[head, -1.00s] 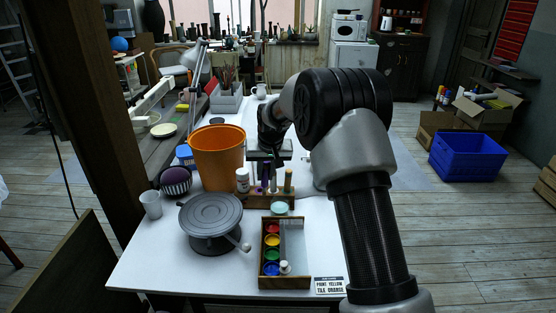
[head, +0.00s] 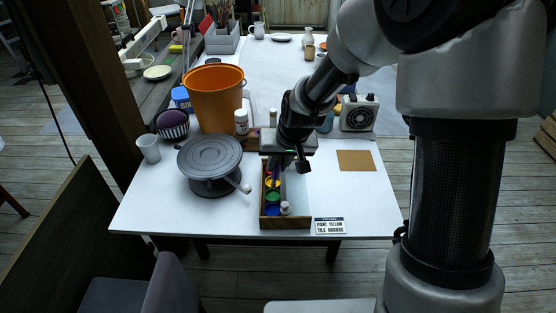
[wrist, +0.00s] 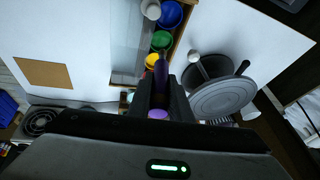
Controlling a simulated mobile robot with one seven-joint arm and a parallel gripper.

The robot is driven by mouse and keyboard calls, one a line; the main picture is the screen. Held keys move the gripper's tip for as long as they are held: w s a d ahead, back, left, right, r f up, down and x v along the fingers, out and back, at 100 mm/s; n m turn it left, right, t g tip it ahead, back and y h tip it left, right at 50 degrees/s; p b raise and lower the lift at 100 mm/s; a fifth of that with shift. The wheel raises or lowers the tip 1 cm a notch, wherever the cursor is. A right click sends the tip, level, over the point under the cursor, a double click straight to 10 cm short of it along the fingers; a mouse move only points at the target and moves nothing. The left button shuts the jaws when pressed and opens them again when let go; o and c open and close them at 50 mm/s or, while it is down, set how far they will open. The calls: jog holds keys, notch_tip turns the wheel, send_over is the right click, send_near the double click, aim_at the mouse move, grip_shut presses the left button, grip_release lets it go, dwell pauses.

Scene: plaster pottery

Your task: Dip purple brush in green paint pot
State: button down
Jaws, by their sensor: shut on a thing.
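My gripper (wrist: 160,98) is shut on the purple brush (wrist: 161,74), whose dark purple part shows between the fingers in the wrist view. In the head view my gripper (head: 276,168) is over the paint box, and the brush is hard to make out there. The green paint pot (head: 273,198) sits in the box between the yellow and blue pots. It also shows in the wrist view (wrist: 162,40), beyond the fingertips. The brush appears above the pots near the red and yellow ones; its tip's exact height is unclear.
The wooden paint box (head: 285,223) holds a blue pot (head: 273,210), a yellow pot (head: 272,183) and a small white bottle (head: 285,208). A grey turntable (head: 209,158) stands close on the left. An orange bucket (head: 213,105) is behind it. A brown square (head: 356,161) lies right.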

aim_at(279, 174)
jog(key=shift+f+b, duration=2.05)
jog(key=shift+f, duration=0.75)
jog(key=shift+r, duration=0.1)
jog(key=shift+r+p, duration=2.45)
jog(key=shift+r, duration=1)
